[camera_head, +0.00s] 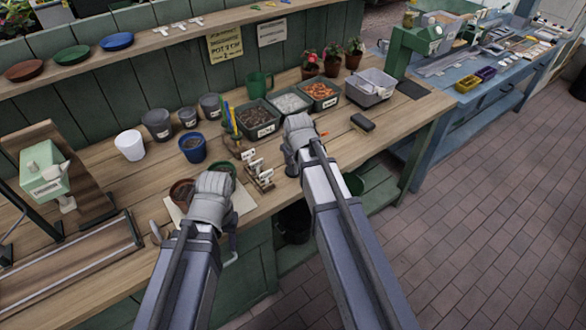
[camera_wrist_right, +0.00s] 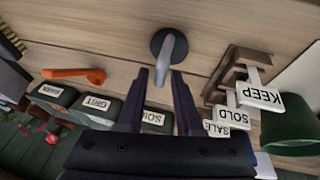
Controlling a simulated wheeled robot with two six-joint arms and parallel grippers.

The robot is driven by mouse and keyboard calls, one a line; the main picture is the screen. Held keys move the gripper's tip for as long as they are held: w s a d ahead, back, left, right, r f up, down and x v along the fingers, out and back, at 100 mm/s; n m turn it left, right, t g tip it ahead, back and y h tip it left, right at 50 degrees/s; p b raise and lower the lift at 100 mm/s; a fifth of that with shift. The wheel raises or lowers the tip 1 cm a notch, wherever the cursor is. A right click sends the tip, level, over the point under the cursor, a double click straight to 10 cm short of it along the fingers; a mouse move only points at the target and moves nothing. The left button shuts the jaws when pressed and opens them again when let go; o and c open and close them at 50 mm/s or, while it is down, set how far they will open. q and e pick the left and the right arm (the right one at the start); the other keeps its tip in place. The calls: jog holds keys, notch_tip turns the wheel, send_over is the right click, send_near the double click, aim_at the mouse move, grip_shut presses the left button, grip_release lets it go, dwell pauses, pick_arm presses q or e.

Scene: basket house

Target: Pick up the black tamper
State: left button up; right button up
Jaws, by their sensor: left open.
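In the right wrist view the tamper (camera_wrist_right: 169,45) stands on the wooden bench, with a dark round base and a grey handle. My right gripper (camera_wrist_right: 164,78) is open, its two dark fingers apart with the handle just beyond and between their tips. I cannot tell whether they touch it. In the head view my right gripper (camera_head: 298,128) is over the middle of the bench and hides the tamper.
A wooden rack of labels (camera_head: 259,176) stands between my grippers. An orange tool (camera_wrist_right: 75,74) lies beside the tamper. Labelled bins (camera_head: 256,118) stand behind. A black block (camera_head: 362,122) lies to the right, with some bare bench around it.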

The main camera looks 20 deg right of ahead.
grip_shut()
dwell(1.1)
